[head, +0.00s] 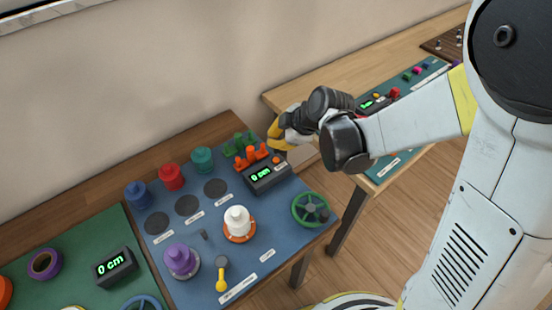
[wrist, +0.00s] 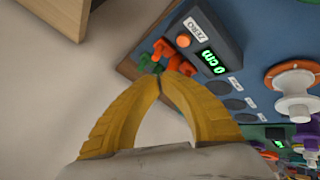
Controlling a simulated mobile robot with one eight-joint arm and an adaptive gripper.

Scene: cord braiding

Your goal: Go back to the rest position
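In the head view my gripper (head: 274,136) hangs in the air at the back right corner of the blue mat (head: 188,222), beside the counter box (head: 267,175) reading "0 cm". In the wrist view the two yellow fingers of my gripper (wrist: 174,76) curve together and meet at the tips. Nothing shows between them. Behind the tips are an orange clip piece (wrist: 163,48) and a green one, both partly hidden by the fingers. In the head view the orange piece (head: 251,157) stands by the counter box.
Blue, red and teal spools (head: 171,177) line the mat's back. A white spool (head: 238,222), a purple spool (head: 182,261), a green handwheel (head: 310,209) and a yellow-handled tool (head: 221,277) sit nearer. A second table (head: 300,88) stands behind, right; wood floor (head: 385,215) lies between.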

